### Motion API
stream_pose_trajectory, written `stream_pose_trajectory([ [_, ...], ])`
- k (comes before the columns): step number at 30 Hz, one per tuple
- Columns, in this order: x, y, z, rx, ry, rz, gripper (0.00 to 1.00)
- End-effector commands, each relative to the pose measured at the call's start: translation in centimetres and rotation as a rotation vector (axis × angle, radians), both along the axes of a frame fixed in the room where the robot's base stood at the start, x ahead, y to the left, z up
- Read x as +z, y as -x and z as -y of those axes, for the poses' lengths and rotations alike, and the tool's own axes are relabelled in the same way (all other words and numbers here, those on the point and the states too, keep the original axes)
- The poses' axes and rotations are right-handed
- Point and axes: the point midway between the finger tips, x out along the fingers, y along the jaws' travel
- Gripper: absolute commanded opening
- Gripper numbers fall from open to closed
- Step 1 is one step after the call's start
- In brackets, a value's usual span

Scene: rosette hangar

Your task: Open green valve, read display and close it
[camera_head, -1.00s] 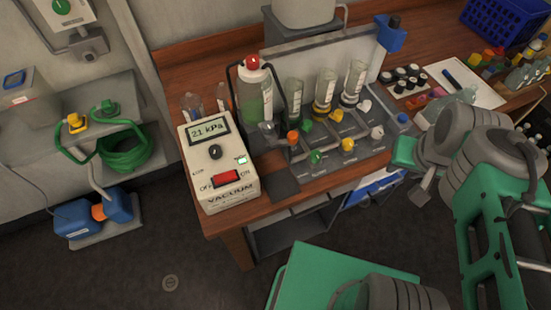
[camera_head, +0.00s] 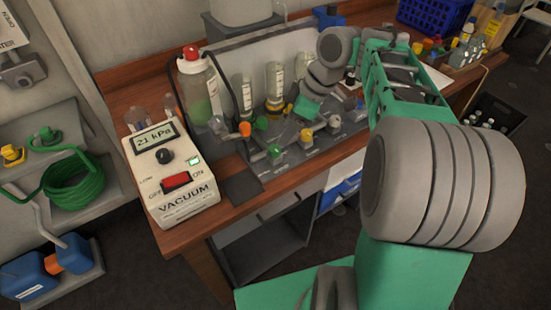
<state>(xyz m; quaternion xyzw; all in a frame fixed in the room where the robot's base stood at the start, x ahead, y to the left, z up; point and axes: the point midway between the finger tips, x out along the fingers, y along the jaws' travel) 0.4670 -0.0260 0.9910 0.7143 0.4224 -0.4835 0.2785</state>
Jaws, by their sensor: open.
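Two green valve knobs sit on the grey manifold on the bench, one at the back (camera_head: 261,123) and one at the front (camera_head: 275,152). The display (camera_head: 153,138) on the white vacuum box reads 21 kPa. My gripper (camera_head: 303,111) is over the right part of the manifold, to the right of both green knobs and apart from them. It is open and small in view, and its fingertips are hard to make out. My arm hides part of the manifold's right side and the bench behind it.
Orange (camera_head: 245,129), yellow (camera_head: 306,137) and white (camera_head: 334,120) knobs stand close around the green ones. Upright glass cylinders (camera_head: 274,85) and a red-capped bottle (camera_head: 199,88) rise behind. The vacuum box (camera_head: 175,180) stands left, with a red switch (camera_head: 176,180).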

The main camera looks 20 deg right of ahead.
Motion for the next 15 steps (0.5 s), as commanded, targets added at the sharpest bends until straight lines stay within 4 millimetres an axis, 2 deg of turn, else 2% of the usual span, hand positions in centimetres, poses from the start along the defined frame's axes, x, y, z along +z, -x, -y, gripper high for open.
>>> stream_pose_trajectory([
  [2,-0.8,-0.2,0.2,0.039,-0.001,0.009,0.51],
  [5,-1.9,-0.4,-0.4,0.046,-0.003,0.01,0.51],
  [12,-6.0,-1.2,-2.0,0.043,-0.003,0.009,0.51],
  [15,-6.9,-1.4,-2.3,0.042,-0.002,0.011,0.51],
])
